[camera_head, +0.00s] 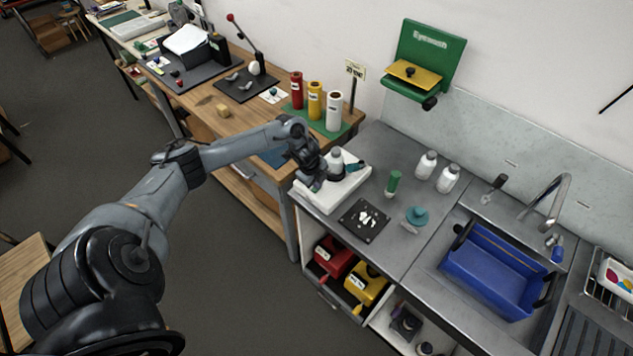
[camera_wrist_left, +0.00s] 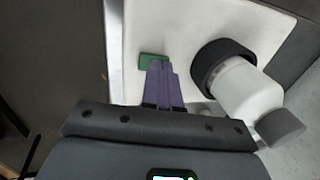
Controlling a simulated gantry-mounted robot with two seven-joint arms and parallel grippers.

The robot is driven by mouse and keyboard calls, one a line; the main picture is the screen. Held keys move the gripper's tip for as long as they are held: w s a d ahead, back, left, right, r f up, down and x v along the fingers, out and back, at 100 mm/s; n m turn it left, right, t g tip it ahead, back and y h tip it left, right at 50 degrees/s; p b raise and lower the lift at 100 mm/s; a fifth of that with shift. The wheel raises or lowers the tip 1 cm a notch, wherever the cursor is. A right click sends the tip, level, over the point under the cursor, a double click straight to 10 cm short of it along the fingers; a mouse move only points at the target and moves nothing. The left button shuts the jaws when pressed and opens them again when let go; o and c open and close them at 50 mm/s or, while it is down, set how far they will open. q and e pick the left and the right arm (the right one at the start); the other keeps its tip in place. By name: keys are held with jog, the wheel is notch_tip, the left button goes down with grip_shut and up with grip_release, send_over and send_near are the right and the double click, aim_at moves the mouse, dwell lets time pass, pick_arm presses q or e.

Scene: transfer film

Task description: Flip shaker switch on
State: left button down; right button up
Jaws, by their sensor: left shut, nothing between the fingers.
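The shaker (camera_head: 324,199) is a white box at the left end of the grey counter; its white top also shows in the left wrist view (camera_wrist_left: 185,25). A white bottle (camera_wrist_left: 255,92) with a grey cap sits in a black round holder (camera_wrist_left: 222,68) on it. A small green switch (camera_wrist_left: 152,59) is on the shaker's surface. My left gripper (camera_head: 313,184) is at the shaker's front left part. In the left wrist view its purple fingers (camera_wrist_left: 159,66) are shut and empty, tips at the green switch, overlapping its lower edge. I cannot tell whether they touch it.
On the counter right of the shaker are a black pad (camera_head: 364,221), a green-capped tube (camera_head: 393,184), a teal object (camera_head: 416,215) and two white bottles (camera_head: 447,179). A blue tub (camera_head: 493,270) sits in the sink. A wooden bench (camera_head: 205,112) adjoins on the left.

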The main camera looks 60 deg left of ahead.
aim_at(313, 191)
pick_arm(q)
jog(key=shift+w+a+f, duration=0.1)
jog(key=shift+w+f, duration=0.05)
jog(key=shift+f, duration=0.35)
dwell(0.3)
jog(key=shift+s+p, duration=0.6)
jog(key=shift+p, duration=0.15)
jog(key=shift+s+d, duration=0.15)
jog(key=shift+d, duration=0.1)
jog(key=shift+s, duration=0.1)
jog(key=shift+s+d+r+p, duration=0.1)
jog(key=shift+s+r+p, duration=0.05)
jog(key=shift+r+p, duration=0.55)
jog(key=p+v, duration=0.1)
jog(key=p, duration=0.1)
jog(key=p+v, duration=0.1)
jog(key=v, duration=0.1)
jog(key=shift+w+r+p, duration=0.3)
jog(key=shift+w+p, duration=0.05)
jog(key=shift+w, duration=0.05)
jog(key=b+v, duration=0.1)
jog(key=v, duration=0.8)
jog(key=shift+r, duration=0.3)
